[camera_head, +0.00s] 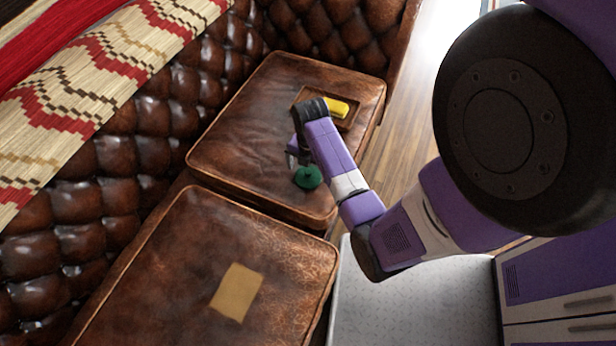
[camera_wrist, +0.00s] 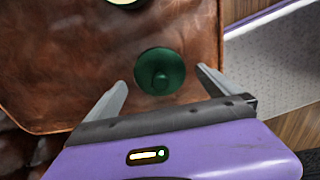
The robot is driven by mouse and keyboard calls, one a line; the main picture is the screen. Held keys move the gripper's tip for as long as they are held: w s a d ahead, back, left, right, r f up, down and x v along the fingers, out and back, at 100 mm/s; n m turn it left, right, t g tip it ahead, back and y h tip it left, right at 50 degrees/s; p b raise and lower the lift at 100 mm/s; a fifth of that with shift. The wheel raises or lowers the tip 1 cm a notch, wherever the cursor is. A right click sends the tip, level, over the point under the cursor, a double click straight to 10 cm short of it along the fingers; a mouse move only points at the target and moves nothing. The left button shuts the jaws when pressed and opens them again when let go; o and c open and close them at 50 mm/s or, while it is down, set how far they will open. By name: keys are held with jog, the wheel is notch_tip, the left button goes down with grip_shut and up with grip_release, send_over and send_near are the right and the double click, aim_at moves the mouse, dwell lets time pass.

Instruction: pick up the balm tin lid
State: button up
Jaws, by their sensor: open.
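In the wrist view the lid (camera_wrist: 160,72) shows whole, between and just beyond the finger tips. My gripper (camera_wrist: 161,80) is open and empty, with one finger on each side of the lid in the picture. In the head view my gripper (camera_head: 293,156) is partly hidden by my wrist, just above and left of the lid. I cannot tell its exact height over the cushion.
A brown tray (camera_head: 349,122) with a yellow item (camera_head: 336,107) lies behind my wrist. A cream round thing (camera_wrist: 125,2) is cut off at the top of the wrist view. A tan square (camera_head: 238,291) lies on the near cushion. The tufted backrest (camera_head: 120,150) rises at left.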

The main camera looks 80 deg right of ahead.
jog(key=shift+f, duration=0.75)
jog(key=shift+c, duration=0.4)
jog(key=c, duration=1.2)
jog(key=shift+c, duration=0.2)
jog(key=shift+r, duration=0.15)
